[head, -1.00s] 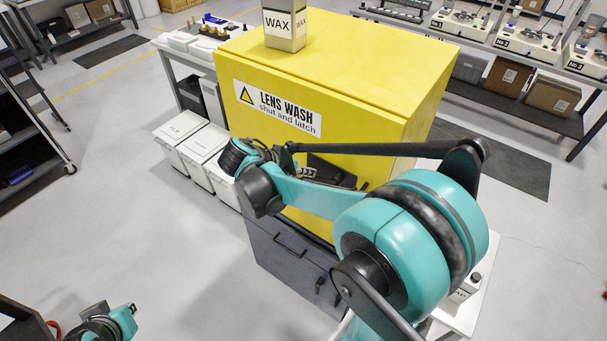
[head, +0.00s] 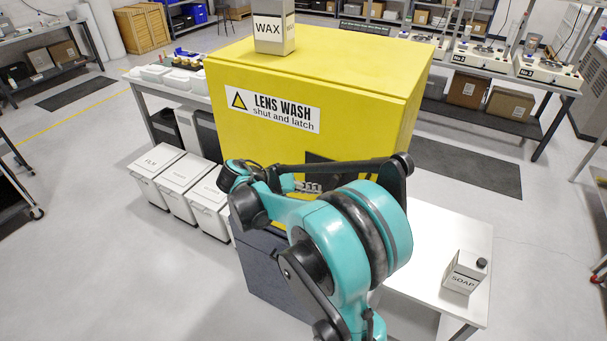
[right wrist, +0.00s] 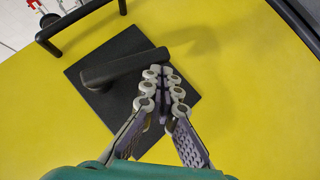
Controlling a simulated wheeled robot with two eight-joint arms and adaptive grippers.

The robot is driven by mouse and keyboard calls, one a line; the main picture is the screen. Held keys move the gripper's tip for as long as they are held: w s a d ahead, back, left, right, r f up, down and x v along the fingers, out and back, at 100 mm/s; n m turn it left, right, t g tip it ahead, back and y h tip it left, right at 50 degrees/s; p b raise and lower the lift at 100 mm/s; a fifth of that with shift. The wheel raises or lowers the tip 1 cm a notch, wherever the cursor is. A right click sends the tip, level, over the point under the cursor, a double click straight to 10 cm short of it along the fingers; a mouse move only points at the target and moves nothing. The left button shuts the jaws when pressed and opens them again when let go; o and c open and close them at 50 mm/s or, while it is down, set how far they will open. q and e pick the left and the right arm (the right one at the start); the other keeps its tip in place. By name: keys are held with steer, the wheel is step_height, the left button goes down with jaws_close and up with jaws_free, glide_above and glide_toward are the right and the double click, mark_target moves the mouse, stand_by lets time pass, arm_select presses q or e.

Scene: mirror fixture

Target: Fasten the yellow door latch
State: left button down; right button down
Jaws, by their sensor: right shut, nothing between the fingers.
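The yellow cabinet (head: 340,55) carries a "LENS WASH shut and latch" sign (head: 273,109) on its front door. In the right wrist view a black latch lever (right wrist: 125,68) lies slightly tilted across a black square plate (right wrist: 110,105) on the yellow door (right wrist: 240,120). My right gripper (right wrist: 164,74) is shut and empty, its fingertips over the plate, just below the lever's right end. I cannot tell whether they touch it. In the head view my right arm hides most of the latch and the right gripper (head: 308,184). My left gripper is not in view.
A black pull handle (right wrist: 80,25) stands out from the door beside the plate. A WAX container (head: 273,30) stands on the cabinet top. White bins (head: 180,180) stand at left.

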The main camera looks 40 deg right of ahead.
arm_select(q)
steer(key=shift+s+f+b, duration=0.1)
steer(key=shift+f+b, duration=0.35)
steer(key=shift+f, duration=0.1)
arm_select(e)
steer(key=shift+s+d+f, duration=0.35)
steer(key=shift+s+f, duration=0.35)
steer(key=shift+s, duration=0.05)
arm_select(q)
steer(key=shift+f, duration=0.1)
arm_select(e)
steer(key=shift+s+d, duration=0.1)
steer(key=shift+s, duration=0.1)
